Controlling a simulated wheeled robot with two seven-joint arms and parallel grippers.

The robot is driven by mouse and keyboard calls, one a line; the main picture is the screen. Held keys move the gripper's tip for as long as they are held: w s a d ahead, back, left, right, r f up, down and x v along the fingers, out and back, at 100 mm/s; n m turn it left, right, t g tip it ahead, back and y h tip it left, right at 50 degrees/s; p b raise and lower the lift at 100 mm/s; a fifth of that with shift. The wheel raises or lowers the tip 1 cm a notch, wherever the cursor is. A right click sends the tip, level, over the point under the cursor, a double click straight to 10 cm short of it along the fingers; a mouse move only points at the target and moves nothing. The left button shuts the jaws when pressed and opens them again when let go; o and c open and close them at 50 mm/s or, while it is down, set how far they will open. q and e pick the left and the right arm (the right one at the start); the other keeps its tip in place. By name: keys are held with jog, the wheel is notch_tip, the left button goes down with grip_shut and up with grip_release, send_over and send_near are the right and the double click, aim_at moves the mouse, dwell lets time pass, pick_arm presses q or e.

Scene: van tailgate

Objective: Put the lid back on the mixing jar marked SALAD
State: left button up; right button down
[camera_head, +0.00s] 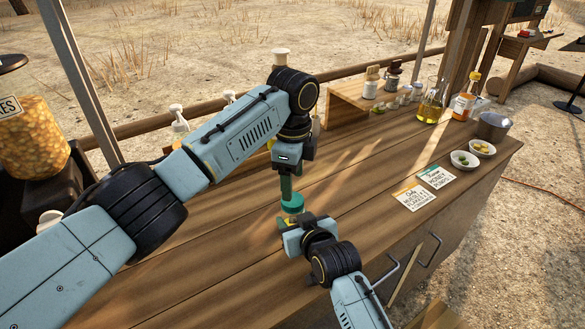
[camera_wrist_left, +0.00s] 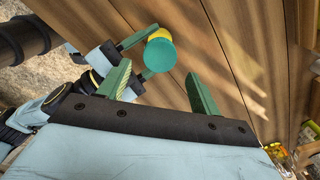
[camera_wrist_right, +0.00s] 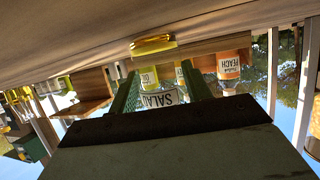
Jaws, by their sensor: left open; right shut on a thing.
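The mixing jar marked SALAD (camera_wrist_right: 160,99) is clear, with yellow at its base, and stands on the counter. My right gripper (camera_wrist_right: 157,68) is shut on it; in the head view my right gripper (camera_head: 285,222) is low over the counter. The teal round lid (camera_head: 292,205) is at the jar's top; it also shows in the left wrist view (camera_wrist_left: 160,57), covering most of the yellow. I cannot tell whether it is fully seated. My left gripper (camera_head: 287,192) points down just above the lid; in the left wrist view its fingers (camera_wrist_left: 158,68) are apart and empty.
Two cards (camera_head: 414,198) and two small bowls (camera_head: 465,159) lie on the right of the counter, near a metal pot (camera_head: 493,125). An oil flask (camera_head: 431,105) and bottles stand at the back right. Pump bottles (camera_head: 179,122) are behind my left arm. The counter's middle is clear.

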pick_arm(q)
jog(key=n, duration=0.2)
jog(key=r+n, duration=0.1)
jog(key=n, duration=0.4)
jog(key=shift+r, duration=0.25)
jog(key=n, duration=0.3)
jog(key=shift+r+n, duration=0.3)
jog(key=shift+n, duration=0.1)
jog(key=n, duration=0.3)
jog(key=shift+r+n, duration=0.35)
jog(key=shift+n, duration=0.05)
jog(key=shift+f, duration=4.05)
jog(key=c, duration=1)
